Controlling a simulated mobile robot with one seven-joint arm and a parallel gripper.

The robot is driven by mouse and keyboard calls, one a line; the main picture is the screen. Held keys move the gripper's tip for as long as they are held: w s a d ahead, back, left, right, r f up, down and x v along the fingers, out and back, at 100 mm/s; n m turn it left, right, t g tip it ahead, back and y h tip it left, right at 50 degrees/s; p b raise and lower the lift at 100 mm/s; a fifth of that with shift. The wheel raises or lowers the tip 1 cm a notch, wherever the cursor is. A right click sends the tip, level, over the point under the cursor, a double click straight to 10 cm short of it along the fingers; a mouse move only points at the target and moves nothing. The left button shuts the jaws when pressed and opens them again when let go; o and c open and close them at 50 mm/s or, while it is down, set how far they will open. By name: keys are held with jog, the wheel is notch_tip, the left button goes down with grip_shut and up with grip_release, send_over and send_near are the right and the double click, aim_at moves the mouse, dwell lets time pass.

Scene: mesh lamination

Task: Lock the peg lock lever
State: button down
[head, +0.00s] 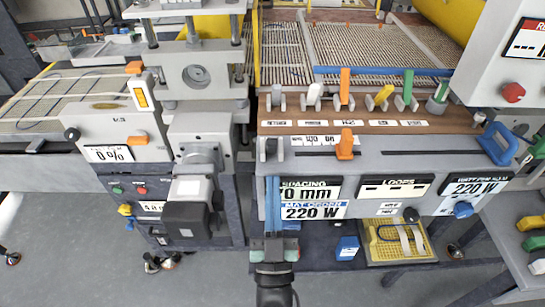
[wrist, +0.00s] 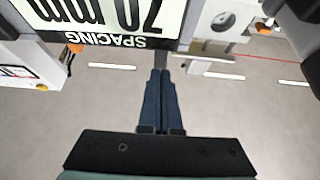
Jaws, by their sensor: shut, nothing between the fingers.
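My gripper (head: 273,182) is shut and empty. Its blue fingers lie together in front of the machine's left front edge, beside the SPACING panel (head: 310,190). In the wrist view the closed fingers (wrist: 160,74) point away from the camera, with the panel (wrist: 120,18) upside down at the top. No lever is labelled readably as the peg lock. An orange lever (head: 345,146) stands up in the slot of the grey front ledge. A blue loop handle (head: 497,143) is at the ledge's right end.
Several coloured levers, including an orange one (head: 344,88) and a green one (head: 407,88), stand in a row on the brown ledge. A yellow tray (head: 400,247) sits below the panels. A grey-black box unit (head: 186,218) projects left of my gripper. Open floor lies in front.

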aim_at(272, 148)
jog(key=p+x, duration=0.1)
jog(key=x, duration=0.4)
jog(key=shift+r+p, duration=0.1)
jog(key=shift+p, duration=0.25)
